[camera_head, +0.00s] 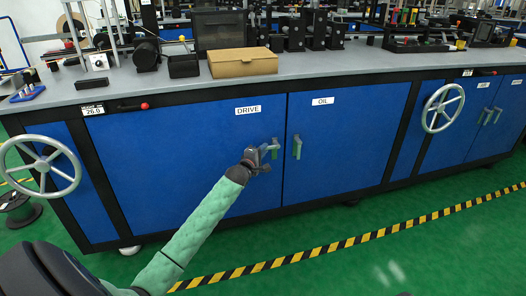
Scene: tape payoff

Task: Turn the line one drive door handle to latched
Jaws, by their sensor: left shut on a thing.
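The blue drive door (180,160) carries a white "DRIVE" label and is closed in the bench front. My left gripper (264,156) is at its right edge, shut on the drive door handle (275,148). The gripper hides much of the handle, and its exact angle is hard to tell. My right gripper is not in view.
The grey bench top (330,62) holds a cardboard box (242,62) and several machines. A yellow-black floor stripe (350,240) crosses the clear green floor.

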